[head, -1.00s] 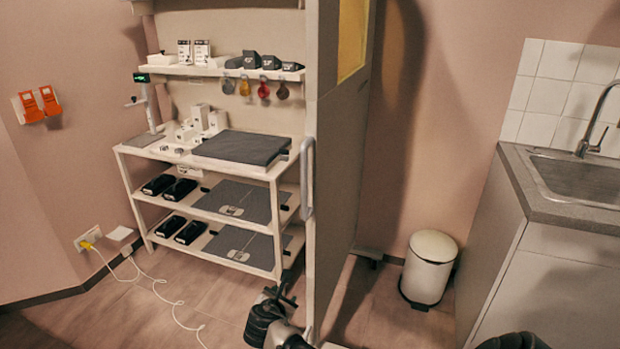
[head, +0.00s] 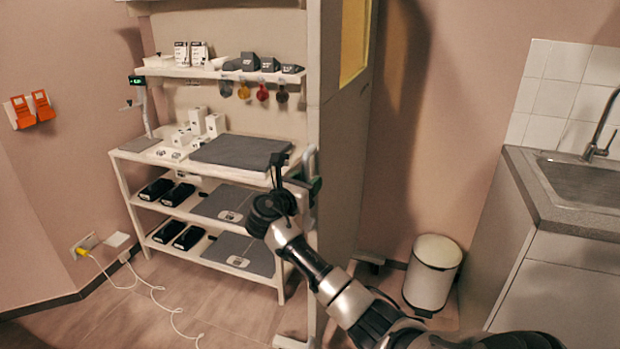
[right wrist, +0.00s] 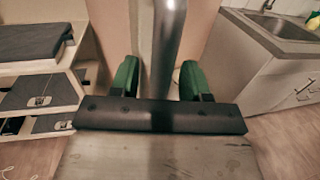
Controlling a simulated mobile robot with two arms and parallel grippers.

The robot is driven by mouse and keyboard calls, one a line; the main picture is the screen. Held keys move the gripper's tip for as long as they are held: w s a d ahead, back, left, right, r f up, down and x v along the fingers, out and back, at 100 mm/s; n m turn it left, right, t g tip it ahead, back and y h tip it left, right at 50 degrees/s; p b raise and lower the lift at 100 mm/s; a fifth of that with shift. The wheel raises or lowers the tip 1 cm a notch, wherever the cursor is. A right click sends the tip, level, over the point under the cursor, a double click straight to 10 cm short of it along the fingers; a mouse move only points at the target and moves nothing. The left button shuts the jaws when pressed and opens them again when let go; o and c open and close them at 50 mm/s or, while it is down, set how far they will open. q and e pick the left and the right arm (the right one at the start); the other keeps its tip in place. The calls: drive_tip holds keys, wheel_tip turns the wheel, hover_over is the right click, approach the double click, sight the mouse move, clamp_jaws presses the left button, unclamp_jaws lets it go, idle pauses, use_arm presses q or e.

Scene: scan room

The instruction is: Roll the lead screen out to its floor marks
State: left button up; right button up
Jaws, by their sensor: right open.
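The lead screen (head: 340,160) stands upright in the middle of the head view, seen nearly edge-on, with a yellowish window (head: 353,40) near its top. Its grey vertical handle (head: 309,160) is on the near edge, partly hidden by my gripper. My right gripper (head: 298,183) is at the handle. In the right wrist view, the handle (right wrist: 166,45) runs between the two green-padded fingers of the open gripper (right wrist: 158,80), with gaps visible on both sides. The floor marks cannot be made out. My left gripper is not in view.
A shelf unit (head: 130,180) with boxes and pads stands left of the screen. A white bin (head: 431,272) and a sink counter (head: 560,195) are on the right. A white cable (head: 160,300) lies on the floor at left.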

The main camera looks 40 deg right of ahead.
drive_tip(key=shift+x, duration=1)
clamp_jaws()
